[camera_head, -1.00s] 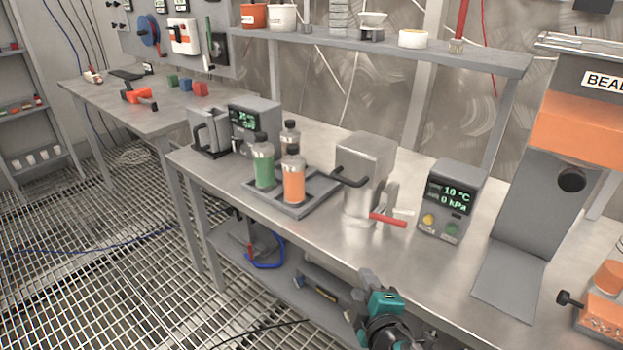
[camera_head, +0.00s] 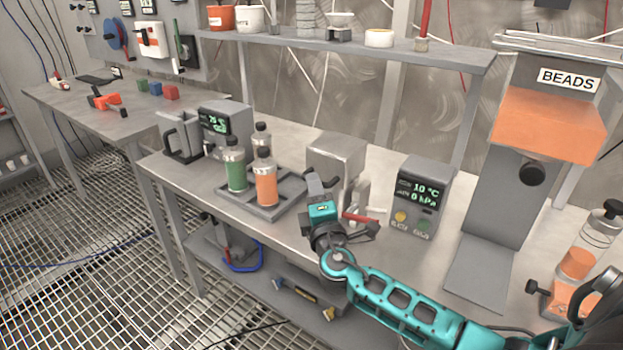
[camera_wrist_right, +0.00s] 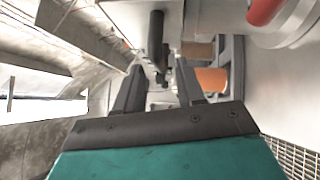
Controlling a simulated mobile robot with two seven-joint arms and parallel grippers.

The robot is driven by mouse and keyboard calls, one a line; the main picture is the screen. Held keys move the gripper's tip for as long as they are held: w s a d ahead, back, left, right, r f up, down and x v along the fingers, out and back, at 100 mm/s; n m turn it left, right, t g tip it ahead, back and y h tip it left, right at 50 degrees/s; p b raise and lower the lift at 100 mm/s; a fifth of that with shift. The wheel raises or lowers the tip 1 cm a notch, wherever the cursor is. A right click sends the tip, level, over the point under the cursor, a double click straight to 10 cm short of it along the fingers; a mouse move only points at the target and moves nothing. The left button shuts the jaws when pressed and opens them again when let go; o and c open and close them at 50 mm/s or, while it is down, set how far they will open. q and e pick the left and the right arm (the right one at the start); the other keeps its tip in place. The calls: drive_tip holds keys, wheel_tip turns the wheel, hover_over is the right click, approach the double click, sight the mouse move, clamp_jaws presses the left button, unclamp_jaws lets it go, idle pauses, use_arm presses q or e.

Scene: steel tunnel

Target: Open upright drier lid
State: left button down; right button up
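The upright drier is the grey metal box (camera_head: 338,152) near the middle of the bench; its lid looks closed. A black bar handle (camera_wrist_right: 156,38) sticks out from it in the wrist view. A red lever (camera_head: 358,218) sits low on its front and also shows in the wrist view (camera_wrist_right: 266,10). My right gripper (camera_head: 317,184) is at the drier's front left, close to the handle, and partly covers the drier's lower body. In the wrist view my right gripper (camera_wrist_right: 159,75) is open, with the handle ahead of and between its fingertips. Contact cannot be told. My left gripper is out of view.
A rack (camera_head: 283,208) with green (camera_head: 235,172) and orange (camera_head: 266,182) bottles stands left of the drier. A control box (camera_head: 418,195) reading 10 °C and 0 kPa stands right. The beads dispenser (camera_head: 545,120) is further right. A shelf (camera_head: 440,58) runs above the bench.

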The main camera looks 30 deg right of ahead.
drive_tip(key=shift+x, duration=1.8)
drive_tip(key=shift+c, duration=0.4)
clamp_jaws()
